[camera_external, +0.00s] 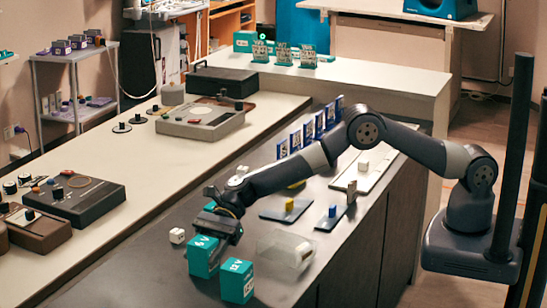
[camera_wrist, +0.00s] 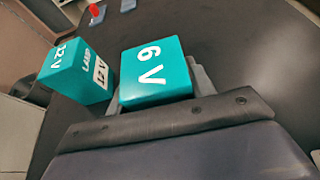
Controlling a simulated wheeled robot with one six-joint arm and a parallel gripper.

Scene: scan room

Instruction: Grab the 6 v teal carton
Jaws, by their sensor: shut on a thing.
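The teal carton marked 6 V (camera_external: 203,258) is on the dark counter in the external view. Its top with the white "6 V" faces the wrist camera (camera_wrist: 155,72). My gripper (camera_external: 217,228) is over it from above and shut on it; the finger parts show beside the carton in the wrist view (camera_wrist: 203,80). I cannot tell whether the carton touches the counter. A second teal carton, marked 12 V (camera_external: 236,281), stands apart just to the right in the external view. In the wrist view it is at the left (camera_wrist: 78,74), reading "12 V" and "LAMP".
A clear box (camera_external: 284,252) with a white block is right of the cartons, and a small white cube (camera_external: 177,236) is to the left. Blue-edged cards (camera_external: 308,132) stand in a row farther back. Grey pads (camera_external: 289,208) hold small blocks. The dark counter's front left is clear.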

